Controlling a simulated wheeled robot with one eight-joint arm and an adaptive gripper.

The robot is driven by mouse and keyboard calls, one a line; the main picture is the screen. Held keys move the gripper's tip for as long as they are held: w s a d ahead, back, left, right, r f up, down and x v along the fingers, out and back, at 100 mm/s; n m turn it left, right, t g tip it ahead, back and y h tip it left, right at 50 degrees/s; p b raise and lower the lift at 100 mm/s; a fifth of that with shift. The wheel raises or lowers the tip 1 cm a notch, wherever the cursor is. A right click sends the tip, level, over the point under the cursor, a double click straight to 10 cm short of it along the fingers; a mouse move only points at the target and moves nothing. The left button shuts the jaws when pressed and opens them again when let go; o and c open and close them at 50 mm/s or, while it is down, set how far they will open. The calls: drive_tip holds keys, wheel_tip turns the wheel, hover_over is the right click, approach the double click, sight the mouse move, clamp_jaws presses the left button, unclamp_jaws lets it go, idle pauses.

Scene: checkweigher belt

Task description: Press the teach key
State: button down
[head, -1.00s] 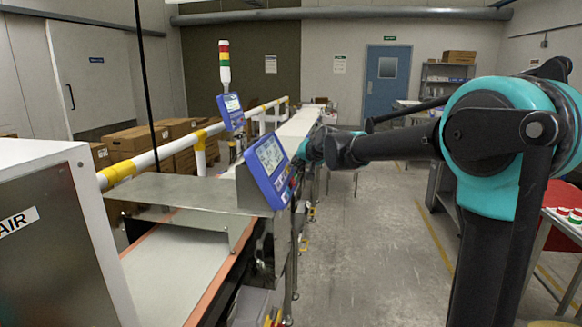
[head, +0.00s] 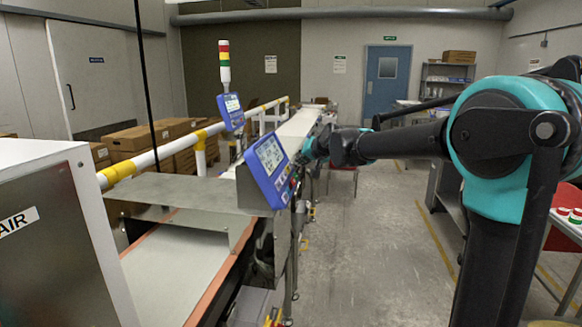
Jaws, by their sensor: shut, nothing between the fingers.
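A blue control panel (head: 264,174) with a lit screen (head: 270,155) stands on the near side of the checkweigher, facing right. Small keys line its right and lower edge; I cannot tell which one is the teach key. My gripper (head: 304,155) is dark, at the end of my arm, close to the panel's right edge. It is shut and empty. Its fingertips are small and partly lost against the machine behind, so I cannot tell whether they touch a key.
The conveyor (head: 178,258) runs from the near left to the back. A second blue panel (head: 231,109) and a light tower (head: 224,63) stand behind. Cardboard boxes (head: 132,140) line the left. The floor (head: 375,225) below my arm is clear.

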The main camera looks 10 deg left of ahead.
drive_tip(key=shift+s+d+r, duration=0.1)
drive_tip(key=shift+d+r, duration=0.25)
drive_tip(key=shift+d, duration=0.35)
drive_tip(key=shift+w+d+r, duration=0.1)
drive_tip(key=shift+d+r, duration=0.3)
drive_tip(key=shift+d, duration=0.35)
drive_tip(key=shift+s+d+r, duration=0.1)
drive_tip(key=shift+d+r, duration=0.25)
drive_tip(key=shift+d, duration=0.35)
drive_tip(key=shift+s+d+r, duration=0.1)
drive_tip(key=shift+d+r, duration=0.35)
drive_tip(key=shift+d, duration=0.45)
drive_tip(key=shift+w+d+r, duration=0.1)
drive_tip(key=shift+d+r, duration=0.35)
drive_tip(key=shift+d, duration=0.4)
drive_tip(key=shift+s+d+r, duration=0.1)
drive_tip(key=shift+d+r, duration=0.35)
drive_tip(key=shift+d, duration=0.45)
drive_tip(key=s+d+f+g+h, duration=0.1)
drive_tip(key=s+d+f+h, duration=0.1)
drive_tip(key=s+d+f, duration=0.5)
drive_tip(key=s+d+f+g+h, duration=0.2)
drive_tip(key=s+d+f, duration=0.5)
drive_tip(key=s+f, duration=0.9)
drive_tip(key=s+d+f+g+h, duration=0.2)
drive_tip(key=s+d+f, duration=0.6)
drive_tip(key=s+f, duration=0.4)
drive_tip(key=shift+s+f+h, duration=0.35)
drive_tip(key=shift+s+h, duration=0.05)
drive_tip(key=shift+s, duration=0.65)
